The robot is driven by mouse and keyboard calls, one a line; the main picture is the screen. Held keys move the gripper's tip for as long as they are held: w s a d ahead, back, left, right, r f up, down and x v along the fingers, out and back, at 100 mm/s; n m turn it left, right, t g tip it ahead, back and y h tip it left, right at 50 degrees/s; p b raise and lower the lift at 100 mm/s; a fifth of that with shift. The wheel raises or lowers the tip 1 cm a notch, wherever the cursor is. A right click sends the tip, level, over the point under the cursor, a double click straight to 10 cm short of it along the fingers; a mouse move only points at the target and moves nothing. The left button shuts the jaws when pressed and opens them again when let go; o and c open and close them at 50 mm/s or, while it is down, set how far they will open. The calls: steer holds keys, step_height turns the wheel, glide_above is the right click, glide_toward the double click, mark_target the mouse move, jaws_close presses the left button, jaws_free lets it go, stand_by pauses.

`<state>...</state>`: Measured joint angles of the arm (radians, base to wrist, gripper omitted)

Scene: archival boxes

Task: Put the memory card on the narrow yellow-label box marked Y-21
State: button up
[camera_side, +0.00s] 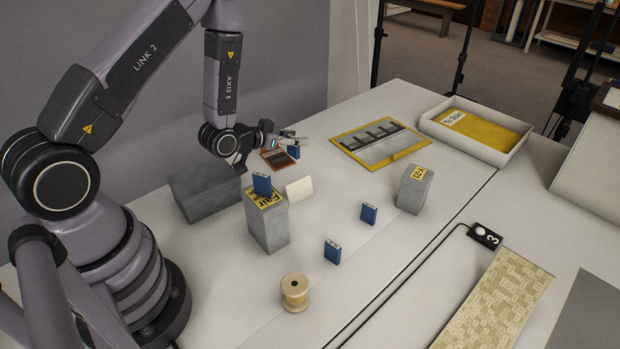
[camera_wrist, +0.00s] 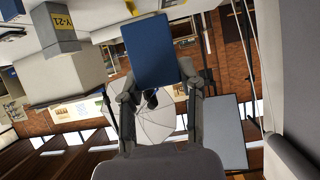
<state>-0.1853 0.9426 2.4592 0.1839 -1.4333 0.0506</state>
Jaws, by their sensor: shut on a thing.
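My gripper (camera_side: 288,139) is shut on a blue memory card (camera_side: 294,152), raised at the far side of the table. In the wrist view the card (camera_wrist: 153,48) stands between the two fingers of my gripper (camera_wrist: 158,88). The narrow grey box marked Y-21 (camera_side: 412,194) stands right of centre in the side view, its yellow label on top and its top bare. It also shows at the upper left of the wrist view (camera_wrist: 62,45), apart from the card. Another blue card (camera_side: 262,185) stands on a second yellow-label grey box (camera_side: 268,228).
Two more blue cards (camera_side: 368,213) (camera_side: 332,252) stand on the table near a thread spool (camera_side: 295,293). A low grey box (camera_side: 205,190), a white folded card (camera_side: 299,190), a yellow folder (camera_side: 400,154) and a white tray (camera_side: 508,154) lie around.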

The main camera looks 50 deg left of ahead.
steer(key=w+d+r+m+g+h, duration=0.1)
steer(key=w+d+r+m+h, duration=0.15)
steer(key=d+r, duration=0.5)
steer(key=w+d+r+m+h, duration=0.2)
steer(key=w+d+r, duration=0.15)
steer(key=d, duration=0.75)
glide_above(420, 173)
steer(key=f, duration=0.8)
steer(key=shift+s+a+f, duration=0.1)
steer(key=shift+s+f, duration=0.2)
steer(key=shift+f, duration=0.05)
steer(key=shift+w+f, duration=0.35)
steer(key=shift+f, duration=1.6)
steer(key=shift+f, duration=0.15)
steer(key=o, duration=1)
